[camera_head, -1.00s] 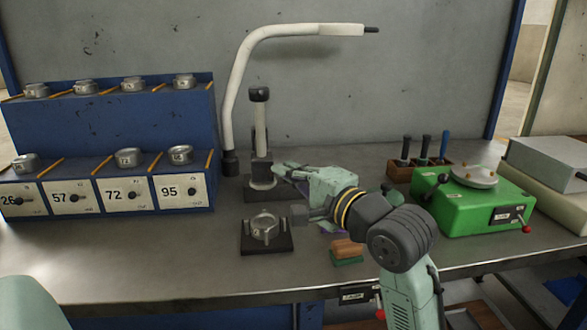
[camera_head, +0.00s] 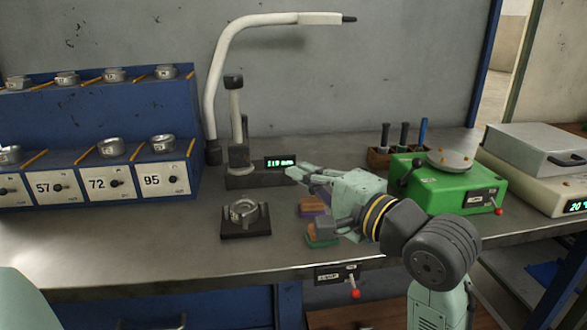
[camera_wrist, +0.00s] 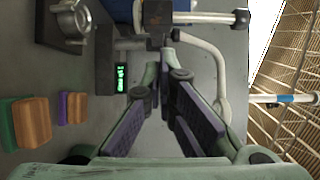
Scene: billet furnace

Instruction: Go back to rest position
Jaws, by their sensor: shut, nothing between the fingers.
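My gripper (camera_head: 292,172) reaches in from the right over the bench, its fingers pointing left toward the measuring stand. In the wrist view its two fingers (camera_wrist: 165,62) come together at their tips, with nothing between them. The measuring stand (camera_head: 238,158) is upright with a lit green display (camera_head: 280,162); in the head view the fingertips show just right of and below this display. A metal ring (camera_head: 243,211) sits on a dark square base (camera_head: 246,231) left of and below the gripper.
Two wood-topped blocks, one purple (camera_head: 313,212) and one green (camera_head: 320,243), lie beside my wrist. A green machine (camera_head: 448,188) and a tool holder (camera_head: 379,158) stand right. A blue numbered rack (camera_head: 95,130) stands left. A curved white pipe (camera_head: 232,50) arches overhead.

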